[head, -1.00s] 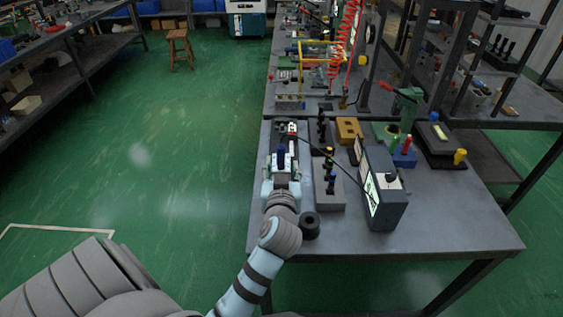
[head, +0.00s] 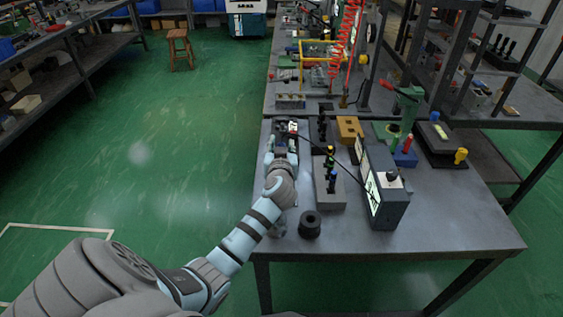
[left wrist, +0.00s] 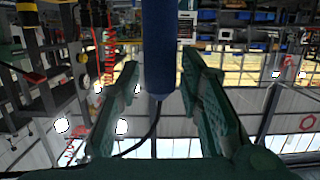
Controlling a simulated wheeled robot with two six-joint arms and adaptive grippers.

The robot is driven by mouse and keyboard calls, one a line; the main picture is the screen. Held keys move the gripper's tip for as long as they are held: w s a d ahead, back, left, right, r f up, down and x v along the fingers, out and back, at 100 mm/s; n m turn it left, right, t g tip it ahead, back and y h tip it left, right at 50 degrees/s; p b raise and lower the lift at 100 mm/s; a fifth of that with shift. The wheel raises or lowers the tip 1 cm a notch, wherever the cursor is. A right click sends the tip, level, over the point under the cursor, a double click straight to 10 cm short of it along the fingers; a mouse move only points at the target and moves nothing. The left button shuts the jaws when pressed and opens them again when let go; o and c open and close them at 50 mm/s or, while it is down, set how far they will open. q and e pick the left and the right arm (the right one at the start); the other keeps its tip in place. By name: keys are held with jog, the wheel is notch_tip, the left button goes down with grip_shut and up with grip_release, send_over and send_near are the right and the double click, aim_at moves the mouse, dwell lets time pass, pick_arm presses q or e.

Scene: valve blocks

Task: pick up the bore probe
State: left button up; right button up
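The bore probe shows in the left wrist view as a blue cylindrical handle (left wrist: 159,50) with a black cable leaving its end. My left gripper (left wrist: 160,85) is open, with one green finger on each side of the handle and visible gaps between. In the head view my left gripper (head: 281,142) is over the left edge of the near bench, and the probe's handle is hidden or too small to make out there. The cable runs from the gripper area to a grey display box (head: 383,190). My right gripper is not in view.
A grey block (head: 329,190) with upright tools stands right of my left arm. A black hollow cylinder (head: 310,226) stands near the bench's front edge. A yellow block (head: 348,129) and a green press (head: 402,115) are farther back. The bench's right front (head: 450,225) is clear.

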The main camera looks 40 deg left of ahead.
pick_arm(q)
grip_shut()
